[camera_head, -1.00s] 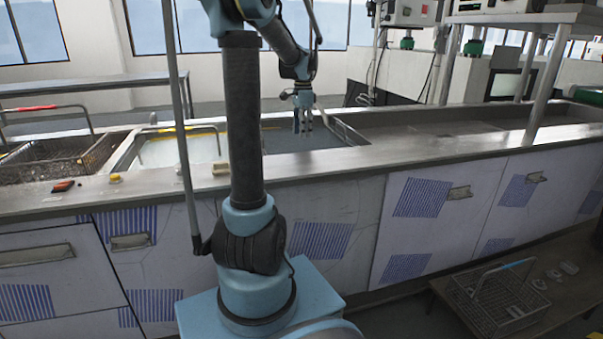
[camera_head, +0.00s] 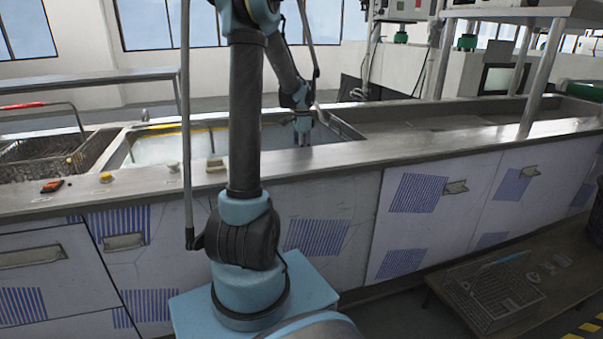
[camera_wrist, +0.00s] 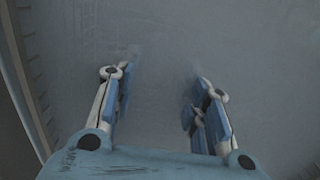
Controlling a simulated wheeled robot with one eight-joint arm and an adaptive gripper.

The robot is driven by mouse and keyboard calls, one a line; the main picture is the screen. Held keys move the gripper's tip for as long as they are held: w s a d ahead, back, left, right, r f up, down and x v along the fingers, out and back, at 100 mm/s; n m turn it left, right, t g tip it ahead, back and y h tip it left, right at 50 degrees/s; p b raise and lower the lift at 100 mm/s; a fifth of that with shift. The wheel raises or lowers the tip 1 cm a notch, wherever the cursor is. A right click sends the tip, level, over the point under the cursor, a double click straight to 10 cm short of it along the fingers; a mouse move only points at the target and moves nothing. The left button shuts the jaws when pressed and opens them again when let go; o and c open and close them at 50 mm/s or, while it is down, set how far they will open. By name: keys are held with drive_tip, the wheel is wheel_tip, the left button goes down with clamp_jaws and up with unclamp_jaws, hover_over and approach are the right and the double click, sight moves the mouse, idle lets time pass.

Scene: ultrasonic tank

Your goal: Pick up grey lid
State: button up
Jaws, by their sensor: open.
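My gripper (camera_head: 302,136) reaches down into the middle tank, close behind its front rim; its fingertips are partly hidden there. In the wrist view my gripper (camera_wrist: 162,76) is open, its two fingers spread wide with nothing between them. A flat grey surface (camera_wrist: 160,35) fills most of the wrist view beyond the fingertips. I cannot tell whether this is the grey lid or the tank floor, nor whether the fingers touch it. No grey lid stands out clearly in the head view.
The steel counter's front rim (camera_head: 340,152) runs between my base and the tanks. A wire basket (camera_head: 45,152) sits in the left tank. A red-and-black object (camera_head: 52,186) and a yellow knob (camera_head: 106,177) lie on the rim. Another wire basket (camera_head: 495,296) stands on a low bench at lower right.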

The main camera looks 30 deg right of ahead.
drive_tip(key=shift+s+d+f, duration=0.1)
drive_tip(key=shift+s+f, duration=0.05)
drive_tip(key=shift+f, duration=1.3)
drive_tip(key=shift+s+d+f, duration=0.1)
drive_tip(key=shift+s+f, duration=0.05)
drive_tip(key=shift+f, duration=1.3)
clamp_jaws()
